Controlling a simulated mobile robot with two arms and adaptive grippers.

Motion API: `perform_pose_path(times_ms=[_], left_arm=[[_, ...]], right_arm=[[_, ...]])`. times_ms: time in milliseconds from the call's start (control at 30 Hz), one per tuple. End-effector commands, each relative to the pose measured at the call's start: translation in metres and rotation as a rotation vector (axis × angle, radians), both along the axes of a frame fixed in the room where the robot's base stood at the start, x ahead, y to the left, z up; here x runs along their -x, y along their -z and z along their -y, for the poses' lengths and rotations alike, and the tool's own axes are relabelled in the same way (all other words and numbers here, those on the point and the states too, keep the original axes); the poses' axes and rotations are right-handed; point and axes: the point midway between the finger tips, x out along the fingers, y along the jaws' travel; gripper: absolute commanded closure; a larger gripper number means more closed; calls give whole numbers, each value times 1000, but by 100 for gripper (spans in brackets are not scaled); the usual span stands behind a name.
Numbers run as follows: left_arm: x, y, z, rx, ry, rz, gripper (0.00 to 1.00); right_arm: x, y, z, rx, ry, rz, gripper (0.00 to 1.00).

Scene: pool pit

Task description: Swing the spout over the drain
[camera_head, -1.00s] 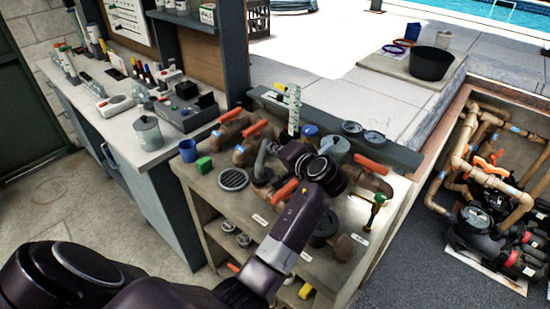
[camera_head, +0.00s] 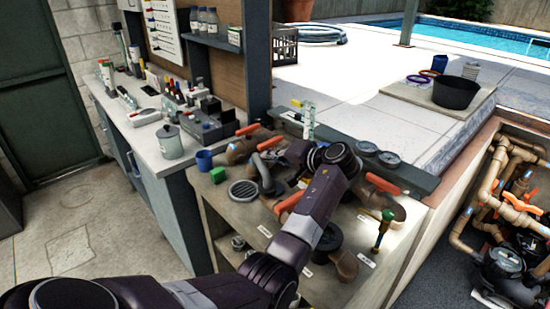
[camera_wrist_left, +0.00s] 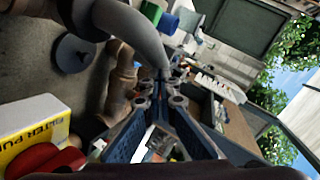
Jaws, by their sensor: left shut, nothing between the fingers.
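The spout (camera_head: 266,178) is a grey curved tube on the bench top, among brown pipes. It also shows large in the left wrist view (camera_wrist_left: 140,32), arching toward the fingertips. The drain (camera_head: 244,190) is a round grey grate in the bench top, just left of the spout; the spout's end is beside it. A grey disc that looks like the drain (camera_wrist_left: 74,53) shows in the wrist view. My left gripper (camera_head: 297,153) is shut and empty, right of the spout. In the wrist view its fingertips (camera_wrist_left: 163,88) are close to the spout; contact cannot be told.
Brown pipes with orange handles (camera_head: 382,184) crowd the bench. A blue cup (camera_head: 204,160) and a green block (camera_head: 218,175) stand left of the drain. A green-handled tool (camera_head: 384,228) is at the right. A yellow-and-white box (camera_wrist_left: 35,130) is close in the wrist view.

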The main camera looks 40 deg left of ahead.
Motion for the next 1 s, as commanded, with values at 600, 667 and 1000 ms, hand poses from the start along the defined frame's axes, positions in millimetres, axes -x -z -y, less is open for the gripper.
perform_pose_path(times_ms=[600, 667, 1000], left_arm=[[12, 0, -15, 1, 1, 0, 100], [12, 0, -15, 1, 1, 0, 100], [13, 0, -15, 1, 0, 0, 100]], right_arm=[[1, -10, 11, 12, 5, -2, 60], [1, -10, 9, 10, 5, -2, 60], [2, -10, -1, -1, 4, -2, 60]])
